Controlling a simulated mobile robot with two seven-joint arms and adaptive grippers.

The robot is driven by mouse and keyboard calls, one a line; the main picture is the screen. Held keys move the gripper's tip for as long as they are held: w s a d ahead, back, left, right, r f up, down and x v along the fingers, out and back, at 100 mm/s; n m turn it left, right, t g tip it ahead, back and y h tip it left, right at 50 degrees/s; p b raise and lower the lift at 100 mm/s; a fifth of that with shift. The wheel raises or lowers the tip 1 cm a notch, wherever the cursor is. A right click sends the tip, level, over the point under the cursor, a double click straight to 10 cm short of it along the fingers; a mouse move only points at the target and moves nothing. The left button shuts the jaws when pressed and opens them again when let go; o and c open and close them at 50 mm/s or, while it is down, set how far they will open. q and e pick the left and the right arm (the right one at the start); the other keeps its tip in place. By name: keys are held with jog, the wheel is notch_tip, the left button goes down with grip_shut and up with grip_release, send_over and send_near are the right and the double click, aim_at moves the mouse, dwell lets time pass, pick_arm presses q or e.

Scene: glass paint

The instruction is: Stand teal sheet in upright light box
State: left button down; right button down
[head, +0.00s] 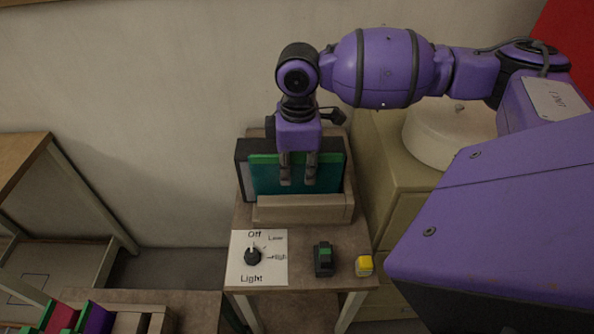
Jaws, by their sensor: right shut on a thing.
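The teal sheet (268,182), with a green strip along its top edge, stands nearly upright in front of the light box (241,157). The box has a dark frame, and a pale strip of its face shows left of the sheet. The sheet's lower edge is hidden behind the wooden ledge (300,208), so I cannot tell whether it rests on the bottom. My right gripper (299,182) comes down from above and is shut on the teal sheet, its fingers in front of the sheet's face. My left gripper is not in view.
Coloured sheets (98,318) stand in a rack at lower left. A cabinet (394,180) stands at right.

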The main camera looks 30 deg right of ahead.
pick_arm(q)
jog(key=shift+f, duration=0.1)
pick_arm(e)
jog(key=c, duration=1.4)
grip_release()
jog(key=shift+w+d+f, duration=0.2)
jog(key=shift+d+f, duration=0.05)
jog(key=shift+d, duration=0.35)
jog(key=shift+o, duration=1.4)
jog(key=shift+a+r, duration=0.15)
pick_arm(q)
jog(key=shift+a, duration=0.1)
